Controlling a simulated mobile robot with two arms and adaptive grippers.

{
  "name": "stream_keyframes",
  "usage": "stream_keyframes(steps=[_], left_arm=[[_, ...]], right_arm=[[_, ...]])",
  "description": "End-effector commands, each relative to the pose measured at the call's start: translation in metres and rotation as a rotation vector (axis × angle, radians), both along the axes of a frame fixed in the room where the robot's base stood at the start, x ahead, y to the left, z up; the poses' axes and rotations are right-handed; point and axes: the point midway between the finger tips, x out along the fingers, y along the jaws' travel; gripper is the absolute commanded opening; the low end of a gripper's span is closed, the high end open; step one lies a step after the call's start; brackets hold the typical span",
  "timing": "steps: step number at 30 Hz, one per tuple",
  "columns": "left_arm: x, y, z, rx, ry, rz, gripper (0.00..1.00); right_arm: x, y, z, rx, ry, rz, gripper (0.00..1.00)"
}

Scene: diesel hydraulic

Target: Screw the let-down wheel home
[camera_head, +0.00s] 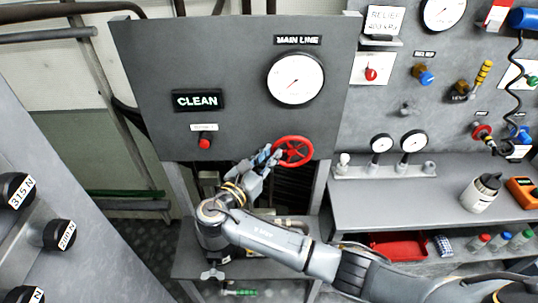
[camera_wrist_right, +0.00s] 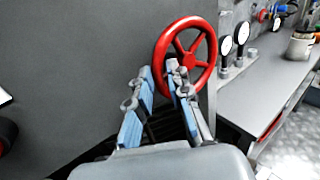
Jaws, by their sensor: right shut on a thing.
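The red handwheel (camera_head: 292,151) sits low on the right side of the grey upright panel (camera_head: 225,70), below the main line gauge (camera_head: 295,79). It also shows in the right wrist view (camera_wrist_right: 187,54), seen at an angle with its spokes visible. My right gripper (camera_head: 271,156) reaches the wheel from its left side and is shut on the near left part of its rim. In the right wrist view, the blue-padded fingers (camera_wrist_right: 161,74) stand at the rim's lower left. The wheel's stem and how far it is threaded are hidden. My left gripper is out of view.
A sign reading CLEAN (camera_head: 198,100) and a red button (camera_head: 204,143) are on the panel. A bench (camera_head: 370,200) at the right carries small gauges and a bottle (camera_head: 481,193). A red tray (camera_head: 399,248) lies on the shelf below. Dark knobs (camera_head: 58,234) stand at the left.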

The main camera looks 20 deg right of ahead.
Motion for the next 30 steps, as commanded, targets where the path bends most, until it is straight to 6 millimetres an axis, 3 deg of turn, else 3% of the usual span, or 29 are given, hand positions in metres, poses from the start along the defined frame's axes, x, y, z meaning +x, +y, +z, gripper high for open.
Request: stream_keyframes(steps=[11, 30], left_arm=[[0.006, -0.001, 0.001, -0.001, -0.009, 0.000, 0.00], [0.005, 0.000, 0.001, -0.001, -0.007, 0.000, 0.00]], right_arm=[[0.000, 0.000, 0.009, 0.123, -0.037, 0.004, 0.00], [-0.005, -0.019, 0.042, 0.683, -0.205, 0.008, 0.00]])
